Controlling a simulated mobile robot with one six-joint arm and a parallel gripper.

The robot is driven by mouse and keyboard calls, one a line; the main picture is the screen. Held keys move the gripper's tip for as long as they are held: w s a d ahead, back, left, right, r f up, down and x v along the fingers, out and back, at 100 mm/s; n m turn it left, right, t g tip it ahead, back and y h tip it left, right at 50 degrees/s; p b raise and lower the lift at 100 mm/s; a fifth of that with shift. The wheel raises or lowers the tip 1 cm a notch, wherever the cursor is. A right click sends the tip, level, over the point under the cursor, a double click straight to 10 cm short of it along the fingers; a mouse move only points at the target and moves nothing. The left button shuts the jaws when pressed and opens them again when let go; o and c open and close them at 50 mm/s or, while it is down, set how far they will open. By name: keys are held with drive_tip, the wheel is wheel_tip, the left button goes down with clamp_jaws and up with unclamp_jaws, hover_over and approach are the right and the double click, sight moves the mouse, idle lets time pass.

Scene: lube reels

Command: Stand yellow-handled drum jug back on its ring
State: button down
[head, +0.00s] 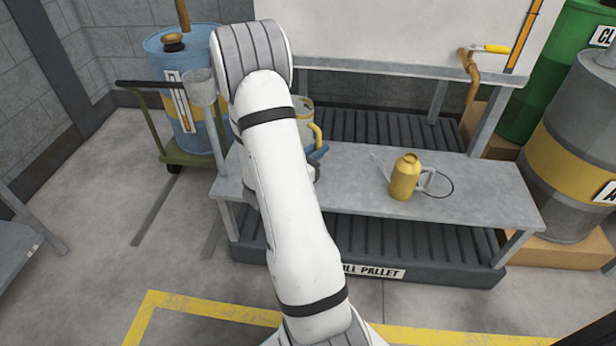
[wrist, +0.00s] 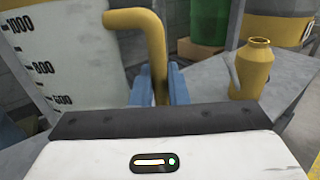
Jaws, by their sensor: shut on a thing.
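The yellow-handled drum jug (head: 305,106) is a pale, see-through measuring jug, partly hidden behind my arm in the head view. In the wrist view its wall (wrist: 75,60) with black graduation marks fills the left side, and it looks roughly upright. My gripper (wrist: 158,92) has its blue fingers closed on either side of the yellow handle (wrist: 150,30). The gripper also shows in the head view (head: 318,153), over the bench's left part. The jug's base is hidden, so I cannot tell if it touches anything. A thin dark ring (head: 452,187) lies on the bench at the right.
A yellow oil can (head: 405,178) with a spout and grey handle stands on the metal bench (head: 350,185), beside the ring and partly over it. A brass tap (head: 470,65) hangs above the bench's back. A blue drum (head: 190,100) stands left, a grey drum (head: 575,150) right.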

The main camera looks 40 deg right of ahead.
drive_tip(key=f+b, duration=0.1)
drive_tip(key=f, duration=0.2)
drive_tip(key=f+b, duration=0.1)
drive_tip(key=f, duration=0.1)
drive_tip(key=shift+s+d+f, duration=0.2)
drive_tip(key=shift+f, duration=0.3)
drive_tip(key=c, duration=1.4)
unclamp_jaws()
drive_tip(key=shift+c, duration=0.2)
